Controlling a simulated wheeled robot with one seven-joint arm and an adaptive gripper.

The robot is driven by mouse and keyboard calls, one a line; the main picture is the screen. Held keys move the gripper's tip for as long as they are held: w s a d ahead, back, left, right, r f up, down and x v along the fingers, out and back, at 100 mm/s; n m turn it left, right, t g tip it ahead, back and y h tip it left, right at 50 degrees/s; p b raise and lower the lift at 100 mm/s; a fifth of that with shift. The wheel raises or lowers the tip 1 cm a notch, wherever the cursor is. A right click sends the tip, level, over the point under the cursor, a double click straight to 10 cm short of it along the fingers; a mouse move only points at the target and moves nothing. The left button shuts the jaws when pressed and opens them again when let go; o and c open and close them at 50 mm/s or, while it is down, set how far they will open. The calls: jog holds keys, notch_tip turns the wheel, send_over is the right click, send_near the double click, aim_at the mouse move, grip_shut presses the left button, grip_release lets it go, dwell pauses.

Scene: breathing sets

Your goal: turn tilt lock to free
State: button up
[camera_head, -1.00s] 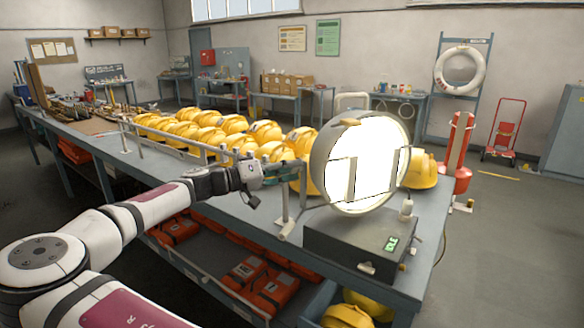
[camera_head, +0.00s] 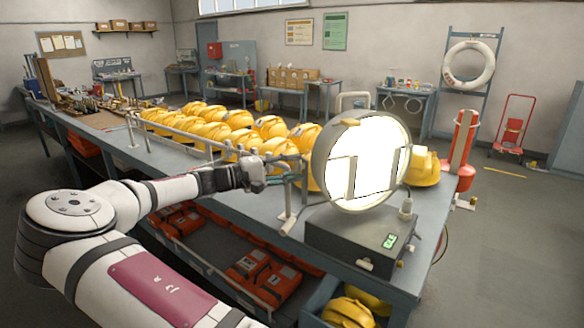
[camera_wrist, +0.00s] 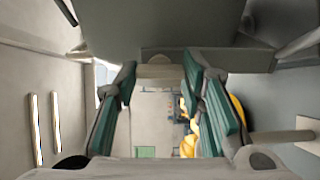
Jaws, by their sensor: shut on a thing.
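The large round lamp (camera_head: 368,165) has a bright white face and a pale drum-shaped housing. It stands on a dark grey box (camera_head: 350,240) with a green lit display (camera_head: 389,241) at the right end of the bench. My gripper (camera_head: 284,171) is at the lamp's left side, by its upright support. In the wrist view, my gripper (camera_wrist: 158,75) has its two green-padded fingers on either side of a pale block (camera_wrist: 158,71), which I take to be the tilt lock. My gripper is shut on it. My gripper hides the lock in the head view, and its turn position cannot be read.
Rows of yellow helmets (camera_head: 235,125) lie on the bench behind my gripper, beside a pale rail (camera_head: 175,132). Orange cases (camera_head: 262,275) lie on the lower shelf. A red cylinder (camera_head: 464,150) stands right of the bench. The floor at right is mostly clear.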

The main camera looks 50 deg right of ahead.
dwell(0.4)
jog(key=o, duration=1.1)
jog(key=shift+o, duration=0.2)
jog(key=v, duration=1.2)
